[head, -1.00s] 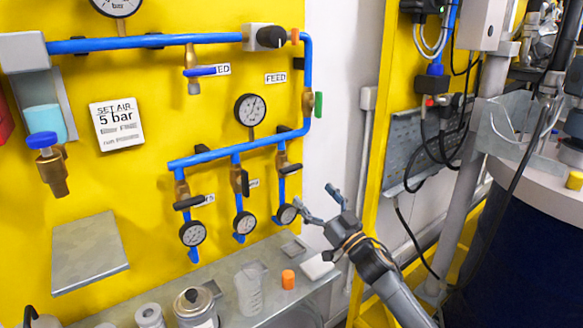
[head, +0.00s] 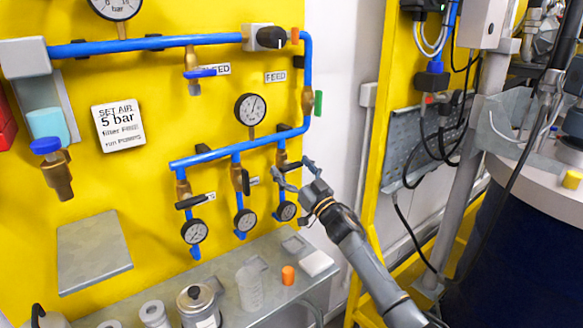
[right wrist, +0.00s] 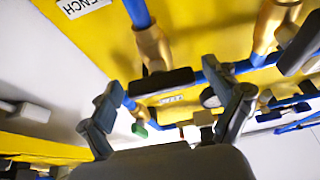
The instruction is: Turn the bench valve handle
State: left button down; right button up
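The bench valve is a brass body (right wrist: 152,45) on a blue pipe, with a black lever handle (right wrist: 160,82), in the right wrist view; a white label (right wrist: 84,6) there shows the letters "ENCH". In the head view its black handle (head: 289,167) appears on the rightmost of the lower branches, partly behind my gripper. My right gripper (head: 292,175) is open in front of that branch. In the right wrist view, the handle lies between and beyond the open fingers (right wrist: 172,90); I cannot tell whether they touch it. My left gripper is out of view.
Neighbouring branches carry black handles (head: 190,201) and small gauges (head: 194,231) just left. A grey shelf (head: 222,285) below holds an orange cap (head: 288,275), a clear bottle (head: 249,288) and a metal can (head: 198,306). A yellow post (head: 376,150) stands right.

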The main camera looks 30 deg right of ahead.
jog(key=c, duration=0.9)
jog(key=shift+c, duration=0.2)
